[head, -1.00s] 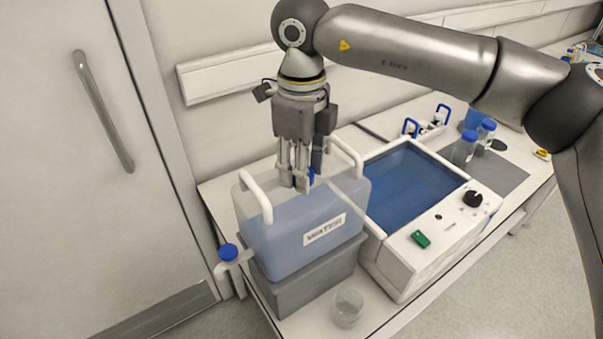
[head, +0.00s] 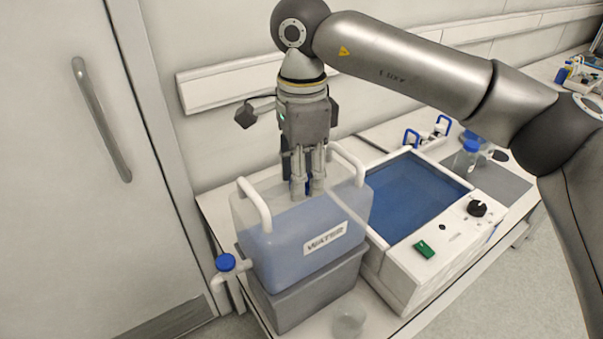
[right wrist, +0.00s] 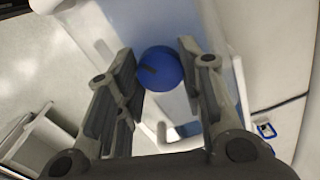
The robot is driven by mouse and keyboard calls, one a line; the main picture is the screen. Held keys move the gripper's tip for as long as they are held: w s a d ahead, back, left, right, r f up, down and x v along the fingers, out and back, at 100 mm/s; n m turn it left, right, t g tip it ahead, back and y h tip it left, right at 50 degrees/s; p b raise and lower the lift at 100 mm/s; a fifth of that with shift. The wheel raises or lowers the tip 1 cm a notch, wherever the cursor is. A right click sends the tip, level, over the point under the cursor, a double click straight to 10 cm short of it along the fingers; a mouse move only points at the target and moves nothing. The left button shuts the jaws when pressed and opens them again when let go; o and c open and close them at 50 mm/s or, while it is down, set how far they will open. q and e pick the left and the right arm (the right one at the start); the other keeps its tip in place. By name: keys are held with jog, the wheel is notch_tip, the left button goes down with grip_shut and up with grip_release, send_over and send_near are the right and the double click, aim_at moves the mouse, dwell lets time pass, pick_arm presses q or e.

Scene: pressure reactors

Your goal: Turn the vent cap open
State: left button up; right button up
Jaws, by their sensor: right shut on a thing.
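The vent cap (right wrist: 160,68) is a round blue cap with a dark mark on its top, seen in the right wrist view between the two finger pads. It sits on top of the translucent water tank (head: 275,245), which has white handles and a WATER label. In the head view the fingers mostly hide the cap. My right gripper (head: 308,192) points down from above the tank and is shut on the cap; its fingers (right wrist: 158,62) also show in the right wrist view. My left gripper is not in view.
The tank stands on a grey block (head: 310,292). A blue-capped tap (head: 226,262) sticks out at its left. A white bath (head: 400,270) with blue liquid stands close on the right. A clear beaker (head: 348,318) is in front. A door (head: 60,200) is at the left.

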jog(key=shift+n, duration=0.3)
dwell(0.4)
jog(key=o, duration=1)
jog(key=shift+o, duration=0.2)
notch_tip(320, 180, up, 12)
